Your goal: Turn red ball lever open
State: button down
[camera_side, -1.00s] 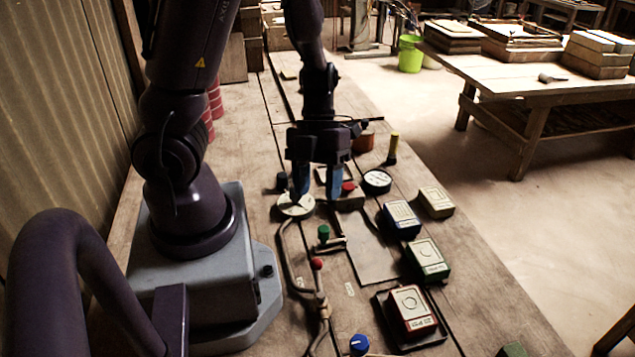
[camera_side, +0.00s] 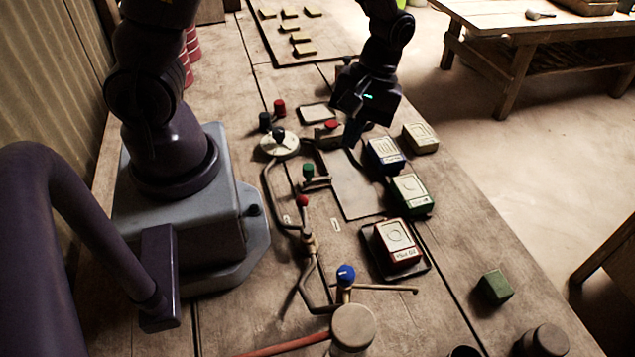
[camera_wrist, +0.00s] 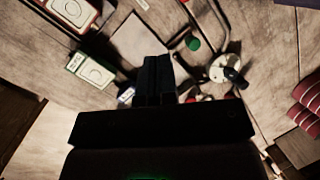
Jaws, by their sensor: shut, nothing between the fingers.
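The red ball lever (camera_side: 302,200) stands on the bent metal pipe (camera_side: 309,243), left of the grey plate. Its ball is at the top of a short stem. My gripper (camera_side: 351,135) is beyond it and to the right, near the far end of the grey plate, and is not touching the lever. In the wrist view my fingers (camera_wrist: 160,78) are dark, together and empty.
A green knob (camera_side: 308,170) and a white dial (camera_side: 280,144) stand beyond the lever. A blue ball handle (camera_side: 345,273) stands nearer. Right of the grey plate (camera_side: 356,187) are a green stamp block (camera_side: 410,194) and a red one (camera_side: 397,243).

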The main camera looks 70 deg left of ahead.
aim_at(304, 216)
jog(key=f+m, duration=0.3)
jog(key=s+f+m, duration=0.1)
jog(key=f+m, duration=0.2)
jog(key=m, duration=0.1)
jog(key=s+f+m, duration=0.1)
jog(key=f+m, duration=0.2)
jog(key=m, duration=0.1)
jog(key=shift+s+f+y, duration=0.15)
jog(key=shift+f+y, duration=0.15)
jog(key=shift+y, duration=0.1)
jog(key=shift+s+d+f, duration=0.1)
jog(key=shift+s, duration=1.1)
jog(key=shift+s+f, duration=0.1)
jog(key=shift+s, duration=0.45)
jog(key=shift+s+f+n+h, duration=0.1)
jog(key=shift+s+n+h, duration=0.2)
jog(key=shift+s+n, duration=0.6)
jog(key=shift+s, duration=0.15)
